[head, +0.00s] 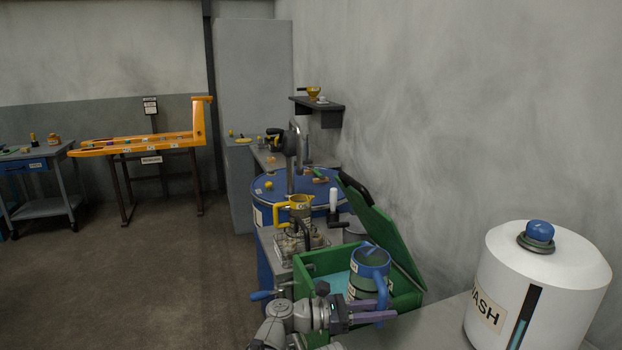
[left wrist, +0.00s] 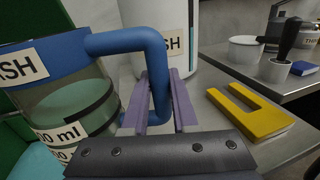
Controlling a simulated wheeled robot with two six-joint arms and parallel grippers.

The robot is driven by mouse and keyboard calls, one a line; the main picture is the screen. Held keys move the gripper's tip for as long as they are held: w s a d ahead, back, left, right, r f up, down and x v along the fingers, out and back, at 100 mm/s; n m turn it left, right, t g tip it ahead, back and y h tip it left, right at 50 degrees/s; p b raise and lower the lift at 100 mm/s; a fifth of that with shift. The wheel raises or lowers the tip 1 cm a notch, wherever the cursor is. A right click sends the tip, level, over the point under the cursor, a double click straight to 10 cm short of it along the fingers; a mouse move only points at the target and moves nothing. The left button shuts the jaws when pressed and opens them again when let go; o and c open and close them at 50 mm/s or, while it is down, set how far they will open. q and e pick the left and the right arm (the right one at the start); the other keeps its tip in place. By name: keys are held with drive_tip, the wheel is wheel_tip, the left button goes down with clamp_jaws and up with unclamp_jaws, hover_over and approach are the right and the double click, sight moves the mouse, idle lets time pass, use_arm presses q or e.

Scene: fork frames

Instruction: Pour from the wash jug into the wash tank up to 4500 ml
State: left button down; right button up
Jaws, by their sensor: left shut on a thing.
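The wash jug (head: 368,262) has a blue rim, a blue handle and a see-through greenish body. In the head view it is upright at the open green box; I cannot tell whether it rests inside or hangs above. In the left wrist view the jug (left wrist: 70,105) shows ml labels. My left gripper (head: 378,309) is shut on its handle; the purple fingers (left wrist: 163,105) stand either side of it. The wash tank (head: 555,285) is a white cylinder with a blue knob on top and a dark gauge strip, blue in its lower part. My right gripper is not in view.
The green box (head: 318,268) has its lid (head: 385,230) raised behind the jug. A yellow U-shaped piece (left wrist: 250,115) lies on the grey bench. Bench between box and tank looks clear.

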sight(363, 276)
use_arm(q)
drive_tip(key=shift+w+r+n+p, duration=0.3)
drive_tip(key=shift+r+n+p, duration=0.2)
drive_tip(key=shift+r+p, duration=0.2)
drive_tip(key=shift+w+r+n, duration=0.15)
drive_tip(key=shift+r+n, duration=0.1)
drive_tip(key=shift+n, duration=0.25)
drive_tip(key=shift+w+r+n+p, duration=0.35)
drive_tip(key=shift+r+n+p, duration=0.1)
drive_tip(key=shift+r+p, duration=0.4)
drive_tip(key=shift+w+r+n+p, duration=0.3)
drive_tip(key=shift+r+n+p, duration=0.15)
drive_tip(key=shift+r+p, duration=0.4)
drive_tip(key=shift+a+f, duration=0.1)
drive_tip(key=shift+f, duration=0.05)
drive_tip(key=shift+w+a+f+b, duration=0.1)
drive_tip(key=shift+w+f+b, duration=0.25)
drive_tip(key=shift+w, duration=0.6)
drive_tip(key=shift+w+a+f+b, duration=0.1)
drive_tip(key=shift+w+f+b, duration=0.2)
drive_tip(key=shift+w, duration=0.65)
drive_tip(key=shift+w+a+f+b, duration=0.1)
drive_tip(key=shift+w+f+b, duration=0.25)
drive_tip(key=shift+w, duration=0.6)
drive_tip(key=shift+r, duration=0.1)
